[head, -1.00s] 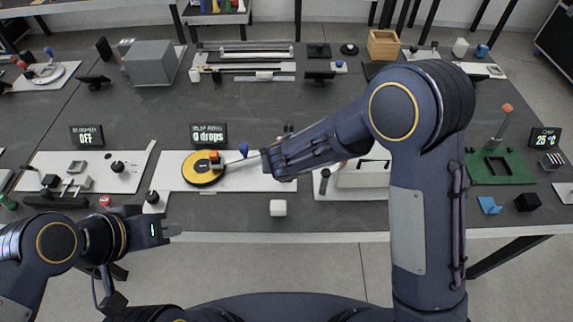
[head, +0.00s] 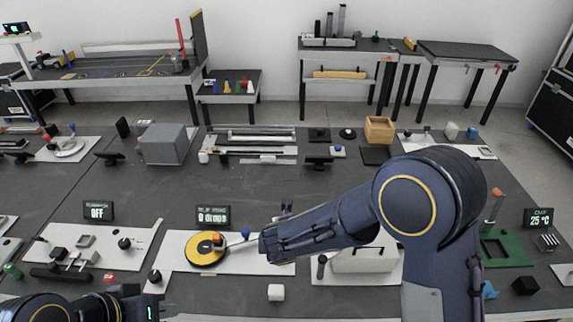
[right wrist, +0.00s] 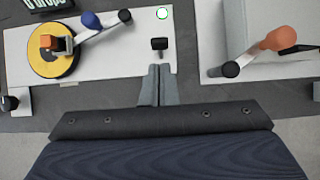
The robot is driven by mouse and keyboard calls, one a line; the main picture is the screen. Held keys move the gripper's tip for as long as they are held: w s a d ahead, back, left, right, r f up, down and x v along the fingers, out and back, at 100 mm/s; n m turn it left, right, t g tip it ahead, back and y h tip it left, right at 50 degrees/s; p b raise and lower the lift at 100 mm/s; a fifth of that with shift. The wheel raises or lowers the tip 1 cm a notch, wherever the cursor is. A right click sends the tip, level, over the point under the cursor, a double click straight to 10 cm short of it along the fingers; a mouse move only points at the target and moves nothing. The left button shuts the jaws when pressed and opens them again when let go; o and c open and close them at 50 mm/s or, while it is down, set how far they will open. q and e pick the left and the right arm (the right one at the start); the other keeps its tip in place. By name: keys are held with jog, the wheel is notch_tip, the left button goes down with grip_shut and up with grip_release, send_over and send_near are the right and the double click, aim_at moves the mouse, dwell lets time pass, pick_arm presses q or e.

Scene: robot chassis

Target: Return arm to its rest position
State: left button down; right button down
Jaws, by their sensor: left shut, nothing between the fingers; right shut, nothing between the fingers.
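My right arm reaches in from the right in the head view, its dark forearm (head: 320,232) over the white panel in the middle. Its fingertips do not show clearly there. In the right wrist view my right gripper (right wrist: 159,70) has its two grey fingers together, with nothing between them. A small black knob (right wrist: 159,45) stands just beyond the fingertips. My left gripper (head: 168,309) is at the bottom left of the head view, shut and empty, near the table's front edge. Much of my left arm is cut off by the frame.
A yellow disc (head: 203,253) with an orange block lies left of my right forearm, beside a lever with a blue knob (head: 245,232). A light box (head: 364,262) and green base (head: 505,247) are to the right.

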jog(key=s+d+r+m+g+b, duration=0.1)
jog(key=s+d+r+m, duration=0.35)
jog(key=d+m, duration=0.55)
jog(key=s+d+r+m+g, duration=0.1)
jog(key=s+d+r+m, duration=0.4)
jog(key=d+m, duration=0.45)
jog(key=s+d+r+m+y, duration=0.1)
jog(key=s+r+m+y, duration=0.1)
jog(key=s+m, duration=0.5)
jog(key=s+d+r+m+t+y+b, duration=0.1)
jog(key=s+m+y, duration=0.1)
jog(key=s+m, duration=0.6)
jog(key=m, duration=0.3)
jog(key=shift+d+r, duration=0.2)
jog(key=shift+r, duration=0.2)
